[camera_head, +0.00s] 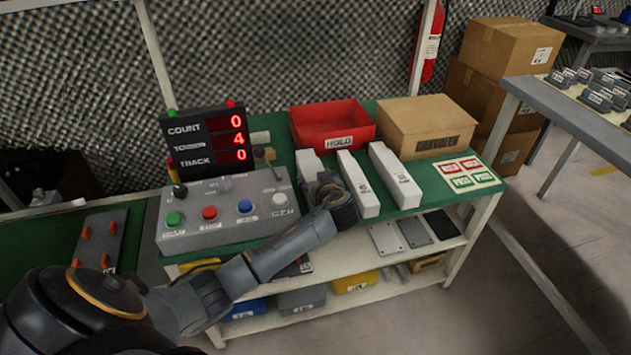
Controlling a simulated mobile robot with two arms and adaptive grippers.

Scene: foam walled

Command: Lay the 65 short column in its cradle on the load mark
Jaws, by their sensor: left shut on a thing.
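Three white columns lie side by side on the green bench top (278,125): a left one (308,163), a middle one (357,183) and a right one (395,175). Their small labels are too blurred to tell which is the 65 short. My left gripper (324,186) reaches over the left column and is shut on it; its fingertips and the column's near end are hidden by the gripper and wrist. At the far left lies a dark plate (122,222) with several orange supports (112,228), which may be the cradle. I cannot make out a load mark. My right gripper is out of view.
A grey button box (222,233) with an upright lever stands between plate and columns, before a black count display (190,157). Behind the columns are a red HOLD bin (335,141) and a cardboard box (436,140). Red and green label cards (466,174) lie right.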

